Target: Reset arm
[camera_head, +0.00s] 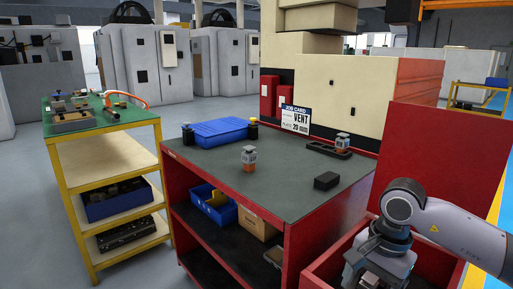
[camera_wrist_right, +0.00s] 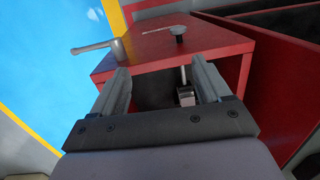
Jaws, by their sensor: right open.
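My right arm comes in at the lower right of the head view, and my right gripper (camera_head: 372,277) hangs over a red open-topped bin. In the right wrist view my right gripper (camera_wrist_right: 162,82) is open, its two grey fingers well apart with nothing held between them. Beyond the fingers is a red cabinet with a dark opening; a small grey-and-black part (camera_wrist_right: 186,95) shows there. An electrode with a grey holder and copper-coloured base (camera_head: 249,158) stands upright on the dark bench top. A similar one (camera_head: 343,141) stands at a black tray (camera_head: 322,149). My left gripper is out of view.
The red bench (camera_head: 290,180) holds a blue case (camera_head: 219,132), a black block (camera_head: 326,181) and a job card (camera_head: 295,118) reading VENT, 20 mm. A yellow cart (camera_head: 105,158) stands left. A red panel (camera_head: 447,150) rises near my right arm. Open floor lies at left.

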